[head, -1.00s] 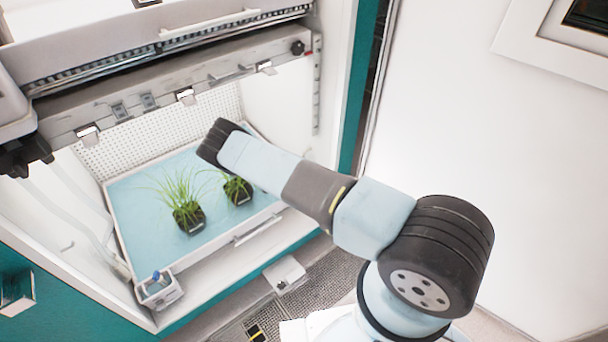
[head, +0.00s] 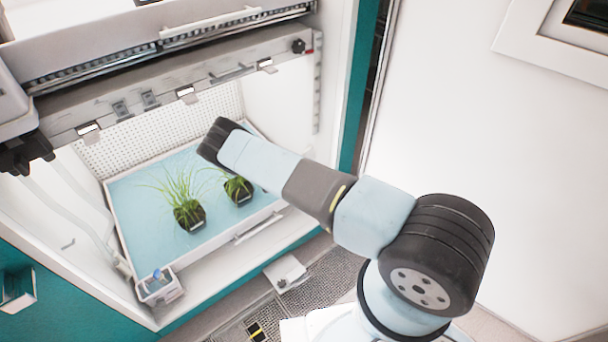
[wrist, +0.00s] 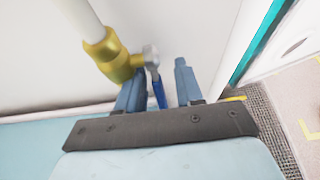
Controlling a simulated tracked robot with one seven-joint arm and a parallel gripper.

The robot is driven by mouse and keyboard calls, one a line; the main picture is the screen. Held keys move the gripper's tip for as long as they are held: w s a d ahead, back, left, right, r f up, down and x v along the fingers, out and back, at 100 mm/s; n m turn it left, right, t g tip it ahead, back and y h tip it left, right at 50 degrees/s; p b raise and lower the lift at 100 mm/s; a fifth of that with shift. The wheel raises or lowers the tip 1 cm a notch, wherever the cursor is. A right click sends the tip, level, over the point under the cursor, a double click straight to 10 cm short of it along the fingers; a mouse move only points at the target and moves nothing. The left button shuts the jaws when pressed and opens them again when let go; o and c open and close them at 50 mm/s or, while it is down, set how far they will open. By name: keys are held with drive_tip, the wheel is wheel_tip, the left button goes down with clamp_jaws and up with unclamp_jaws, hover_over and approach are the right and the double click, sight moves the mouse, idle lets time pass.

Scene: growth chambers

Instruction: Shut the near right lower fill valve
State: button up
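In the wrist view, a brass valve body (wrist: 117,62) sits on a white pipe (wrist: 78,18) beside a white wall. A silver stem (wrist: 150,57) sticks out to its right, and a blue lever (wrist: 158,92) hangs below the stem. My gripper (wrist: 160,82) is open, with one finger on each side of the blue lever. The lever looks nearer the left finger; I cannot tell whether they touch. In the head view my arm reaches into the chamber, and neither the gripper nor this valve can be made out.
A blue-topped tray (head: 150,205) holds two potted grass plants (head: 188,215) (head: 239,190). A rail with clips (head: 150,101) crosses above it. A small white basket (head: 160,288) stands at the tray's front left corner.

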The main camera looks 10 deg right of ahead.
drive_tip(key=v, duration=1.3)
drive_tip(key=shift+s+a, duration=0.25)
drive_tip(key=shift+a, duration=0.05)
drive_tip(key=shift+o, duration=0.5)
drive_tip(key=shift+r, duration=0.1)
